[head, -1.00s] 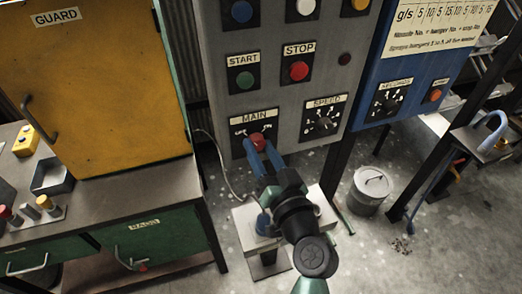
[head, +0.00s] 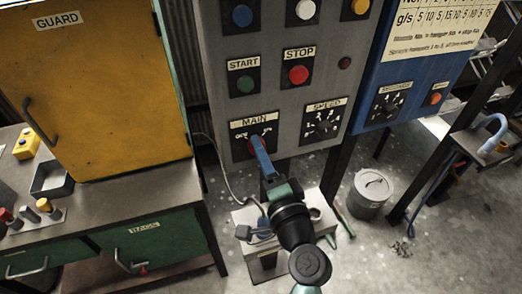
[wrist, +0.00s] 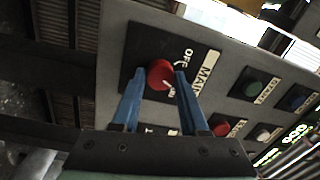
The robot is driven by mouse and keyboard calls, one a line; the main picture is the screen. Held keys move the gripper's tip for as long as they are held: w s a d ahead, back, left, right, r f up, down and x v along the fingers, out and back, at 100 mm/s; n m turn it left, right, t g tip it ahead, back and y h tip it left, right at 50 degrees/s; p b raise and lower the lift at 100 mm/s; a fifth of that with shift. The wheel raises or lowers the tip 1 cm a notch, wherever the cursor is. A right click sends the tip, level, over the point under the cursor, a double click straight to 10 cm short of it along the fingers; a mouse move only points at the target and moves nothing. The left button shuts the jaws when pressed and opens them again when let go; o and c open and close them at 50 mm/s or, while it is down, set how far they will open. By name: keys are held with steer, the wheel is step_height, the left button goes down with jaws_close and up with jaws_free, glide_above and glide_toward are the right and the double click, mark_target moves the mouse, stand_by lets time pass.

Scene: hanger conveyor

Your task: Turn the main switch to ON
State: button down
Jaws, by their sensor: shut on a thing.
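The main switch is a red rotary knob (wrist: 159,74) on a black plate (wrist: 150,50) labelled MAIN, with an OFF mark beside it in the wrist view. In the head view the MAIN plate (head: 240,146) is at the lower left of the grey control panel. My gripper (wrist: 160,76) has its two blue fingers on either side of the knob, shut on it. In the head view my gripper (head: 257,142) covers most of the knob, and its fingers line up edge-on. I cannot tell exactly which mark the knob points to.
The SPEED dial (head: 324,121) is right of the main switch. The green START button (head: 244,84) and red STOP button (head: 298,75) are above. A yellow guard (head: 105,90) stands left. A grey bin (head: 370,195) and a small stand (head: 245,216) are below.

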steer(key=shift+m+p, duration=0.65)
steer(key=shift+m, duration=1.75)
steer(key=shift+c, duration=2.1)
jaws_free()
steer(key=b+v, duration=0.2)
steer(key=v, duration=1.1)
steer(key=shift+b, duration=0.4)
steer(key=shift+a, duration=0.15)
